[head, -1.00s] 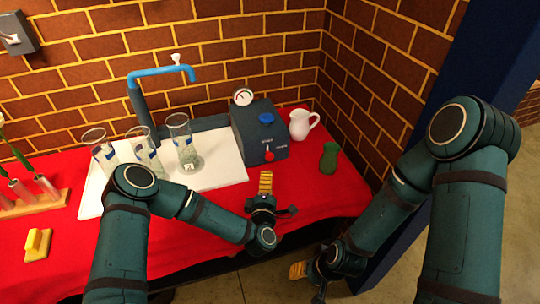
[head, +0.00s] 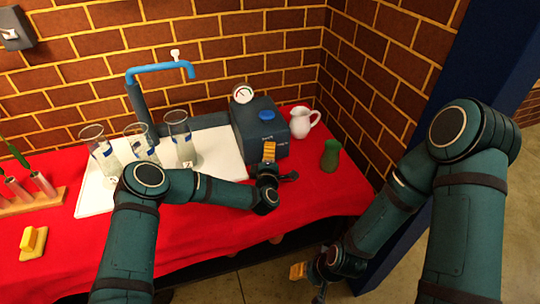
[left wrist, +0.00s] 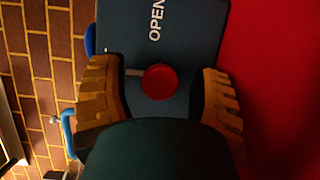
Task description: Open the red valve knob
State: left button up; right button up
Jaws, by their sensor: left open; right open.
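The red valve knob (left wrist: 160,81) shows in the left wrist view on the front face of the dark blue box (left wrist: 185,35), on a short pale stem, with the word OPEN beside it. My left gripper (left wrist: 160,90) is open, with one yellow finger on each side of the knob; I cannot tell whether they touch it. In the head view the left gripper (head: 269,152) is in front of the box (head: 250,118) and hides the knob. My right gripper (head: 298,271) is open and empty, low beyond the table's front edge.
A gauge (head: 243,94) and a blue knob (head: 266,115) are on the box. A white pitcher (head: 304,122) and a green vase (head: 330,155) stand to its right. Several glasses (head: 180,140) stand on a white board (head: 217,150) to the left.

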pick_arm(q)
jog(key=shift+o, duration=0.2)
grip_shut()
jog(key=shift+r, duration=0.1)
jog(key=m+g+p, duration=0.1)
jog(key=m+p, duration=0.1)
jog(key=m, duration=0.1)
jog(key=shift+d+r+y, duration=0.1)
jog(key=shift+y, duration=0.3)
jog(key=m+g+y+p, duration=0.1)
jog(key=m+g+p, duration=0.1)
jog(key=m, duration=0.2)
jog(key=m+g+y+p, duration=0.1)
jog(key=m+y+p, duration=0.1)
jog(key=m, duration=0.1)
jog(key=shift+m, duration=0.4)
jog(key=shift+f+m+g+y+p, duration=0.2)
jog(key=shift+m+g+y+p, duration=0.4)
jog(key=shift+m+y, duration=0.55)
jog(key=shift+m, duration=0.25)
